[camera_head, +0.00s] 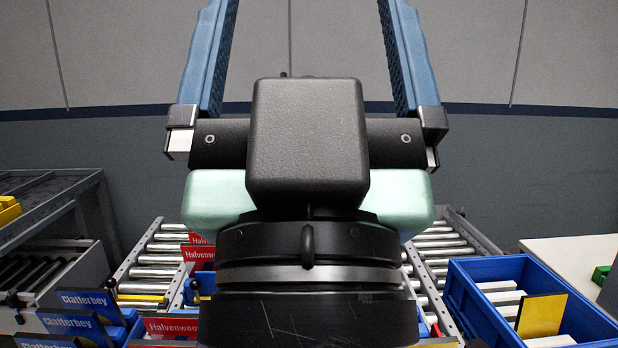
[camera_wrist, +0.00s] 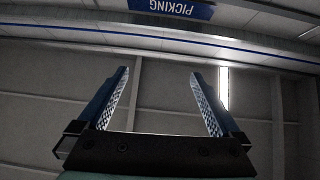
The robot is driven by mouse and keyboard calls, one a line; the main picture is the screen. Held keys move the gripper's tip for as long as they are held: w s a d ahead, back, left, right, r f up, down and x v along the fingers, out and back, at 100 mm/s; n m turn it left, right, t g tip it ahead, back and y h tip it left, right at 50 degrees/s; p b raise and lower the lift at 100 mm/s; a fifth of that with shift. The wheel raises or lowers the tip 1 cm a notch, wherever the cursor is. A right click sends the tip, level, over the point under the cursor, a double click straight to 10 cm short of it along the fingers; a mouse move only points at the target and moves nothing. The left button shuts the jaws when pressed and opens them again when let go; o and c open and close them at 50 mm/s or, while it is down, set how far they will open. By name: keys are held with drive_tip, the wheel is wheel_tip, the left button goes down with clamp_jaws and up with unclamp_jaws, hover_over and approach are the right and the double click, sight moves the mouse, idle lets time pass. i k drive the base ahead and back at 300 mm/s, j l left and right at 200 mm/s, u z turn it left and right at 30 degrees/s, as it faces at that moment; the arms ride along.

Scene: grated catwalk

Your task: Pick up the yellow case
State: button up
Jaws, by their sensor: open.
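My gripper (camera_head: 308,8) is raised in front of the head camera, its two blue fingers wide apart and pointing up. It is open and empty. The wrist view shows its fingers (camera_wrist: 159,74) with only wall and ceiling between them. A yellow object (camera_head: 8,211) sits at the far left edge on a grey rack and is cut off by the frame. I cannot tell whether it is the yellow case. My gripper is far from it, up and to the right. My wrist hides much of the middle of the scene.
Roller conveyors (camera_head: 150,262) lie behind my arm. Red and blue labelled bins stand at lower left. A blue crate (camera_head: 480,312) with pale items and a yellow card (camera_head: 540,315) stands at lower right, near a pale table (camera_head: 570,256). A blue sign (camera_wrist: 172,8) hangs overhead.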

sight(539, 315)
drive_tip(key=i+l+z, duration=0.25)
drive_tip(key=i+l, duration=0.2)
drive_tip(key=l, duration=0.15)
drive_tip(key=i+l+z, duration=0.3)
drive_tip(key=i+l, duration=0.2)
drive_tip(key=i+l+z, duration=0.25)
drive_tip(key=i, duration=0.35)
drive_tip(key=i+l+z, duration=0.25)
drive_tip(key=i, duration=0.3)
drive_tip(key=l, duration=0.15)
